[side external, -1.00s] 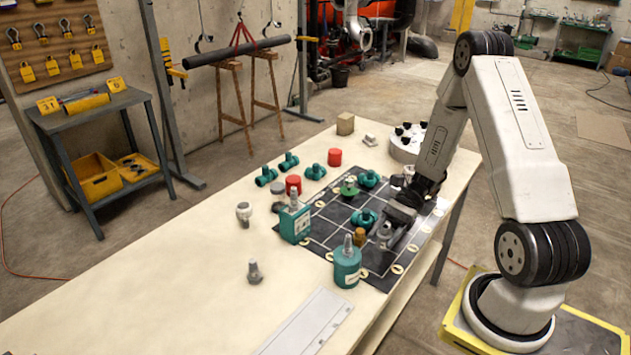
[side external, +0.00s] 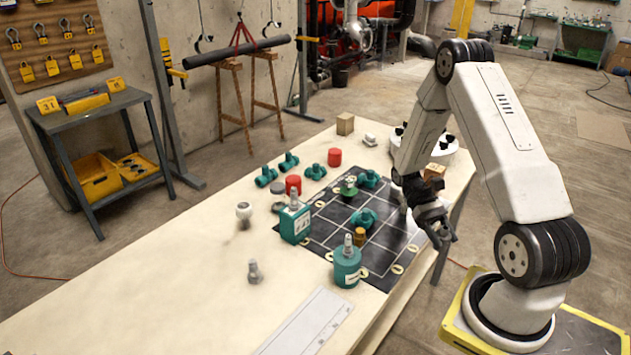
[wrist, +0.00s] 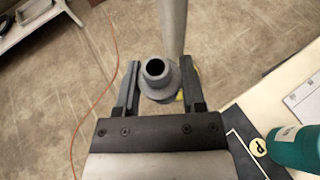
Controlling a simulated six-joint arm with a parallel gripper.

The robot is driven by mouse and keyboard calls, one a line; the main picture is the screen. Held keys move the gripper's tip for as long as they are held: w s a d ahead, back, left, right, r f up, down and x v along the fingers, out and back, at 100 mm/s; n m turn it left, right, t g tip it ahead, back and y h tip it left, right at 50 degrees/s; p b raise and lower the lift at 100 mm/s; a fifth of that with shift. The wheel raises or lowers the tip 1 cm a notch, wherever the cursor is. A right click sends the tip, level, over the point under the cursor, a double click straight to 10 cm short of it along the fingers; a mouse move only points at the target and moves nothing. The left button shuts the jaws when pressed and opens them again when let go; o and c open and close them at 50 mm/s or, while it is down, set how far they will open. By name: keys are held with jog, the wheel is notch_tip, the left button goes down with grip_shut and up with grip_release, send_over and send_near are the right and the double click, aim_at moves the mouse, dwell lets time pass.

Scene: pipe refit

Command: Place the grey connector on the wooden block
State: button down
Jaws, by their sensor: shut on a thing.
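My gripper (wrist: 160,68) is shut on the grey connector (wrist: 157,86), a grey pipe piece with a round open end, which sits between the two fingers in the wrist view. In the side view my gripper (side external: 443,236) hangs beyond the right edge of the black grid mat, and the connector is too dark and small to tell from the fingers. A brown wooden block (side external: 434,171) stands behind my wrist, partly hidden by my arm. A second, paler tan cube (side external: 345,124) stands at the far table edge.
The black mat (side external: 325,243) carries green fittings (side external: 362,217). A green bottle-like part (side external: 347,267) and a green box (side external: 295,223) stand at its near and left edges. A white round holder (side external: 440,148) is behind my arm. The table's left front is mostly clear.

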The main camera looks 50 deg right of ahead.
jog(key=s+d+r+n+h, duration=0.1)
jog(key=d+r+n+h, duration=0.3)
jog(key=d+n+h, duration=0.9)
jog(key=w+d+r+n+t+h, duration=0.6)
jog(key=w+d+r, duration=0.1)
jog(key=d, duration=0.5)
jog(key=shift+r+t, duration=0.3)
jog(key=shift+r, duration=0.6)
jog(key=shift+w, duration=0.15)
jog(key=w+d+f, duration=0.2)
jog(key=d, duration=0.1)
jog(key=w+d+f, duration=0.5)
jog(key=d+f, duration=0.1)
jog(key=d, duration=0.1)
jog(key=shift+w+f, duration=0.25)
jog(key=shift+w+d+f, duration=0.25)
jog(key=shift+d+f, duration=0.05)
jog(key=shift+f, duration=0.1)
